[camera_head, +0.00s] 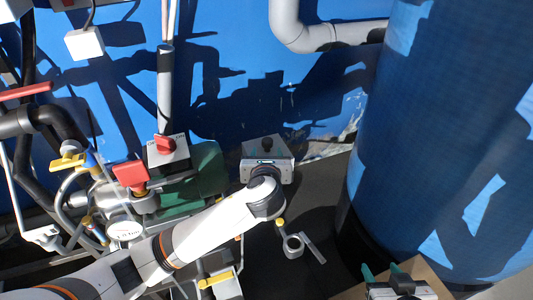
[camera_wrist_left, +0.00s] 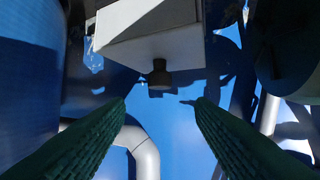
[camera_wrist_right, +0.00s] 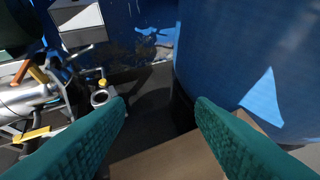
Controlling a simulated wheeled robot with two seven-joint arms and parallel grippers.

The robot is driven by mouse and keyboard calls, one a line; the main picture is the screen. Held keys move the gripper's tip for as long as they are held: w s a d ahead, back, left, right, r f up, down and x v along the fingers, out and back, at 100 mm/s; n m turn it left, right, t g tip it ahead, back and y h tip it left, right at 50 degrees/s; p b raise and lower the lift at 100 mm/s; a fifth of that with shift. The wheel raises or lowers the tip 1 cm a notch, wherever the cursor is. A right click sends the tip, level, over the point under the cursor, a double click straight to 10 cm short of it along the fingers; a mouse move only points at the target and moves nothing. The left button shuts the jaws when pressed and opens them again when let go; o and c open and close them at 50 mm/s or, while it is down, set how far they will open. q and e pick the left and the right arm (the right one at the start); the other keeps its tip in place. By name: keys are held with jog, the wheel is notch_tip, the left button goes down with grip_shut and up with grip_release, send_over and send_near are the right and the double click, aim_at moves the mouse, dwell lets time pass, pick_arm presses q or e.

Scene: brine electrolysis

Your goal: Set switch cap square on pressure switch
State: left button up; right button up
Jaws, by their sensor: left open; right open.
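A red boxy cap (camera_head: 130,174), which looks like the switch cap, sits on a grey fitting (camera_head: 140,202) above the gauge. It appears tilted; its seating is too small to judge. My left gripper (camera_head: 266,162) is open and empty, right of the cap and apart from it.
A round gauge (camera_head: 124,229) and yellow-handled valves crowd the pipework at left. Another red-knobbed box (camera_head: 168,150) stands behind the cap, beside a green motor (camera_head: 206,175). A large blue tank (camera_head: 440,140) fills the right. A brown box (camera_wrist_right: 170,160) lies below my right gripper.

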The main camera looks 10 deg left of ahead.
pick_arm(q)
jog(key=s+a+f+n+g+h, duration=0.2)
jog(key=s+a+f+n, duration=0.1)
jog(key=s+n, duration=0.9)
jog(key=s+a+f+n+g+h, duration=0.2)
jog(key=s+f+n, duration=0.3)
jog(key=s+n, duration=0.7)
jog(key=a+n+g, duration=0.1)
jog(key=n, duration=0.6)
jog(key=shift+f+n, duration=0.2)
jog(key=shift+n, duration=0.1)
pick_arm(e)
jog(key=shift+s+d+f+g, duration=0.25)
jog(key=shift+s+f+g, duration=0.25)
jog(key=shift+s, duration=0.1)
jog(key=shift+s+d+f+g, duration=0.2)
jog(key=shift+s+f+g, duration=0.2)
jog(key=shift+s+g, duration=0.15)
pick_arm(q)
jog(key=shift+s, duration=0.1)
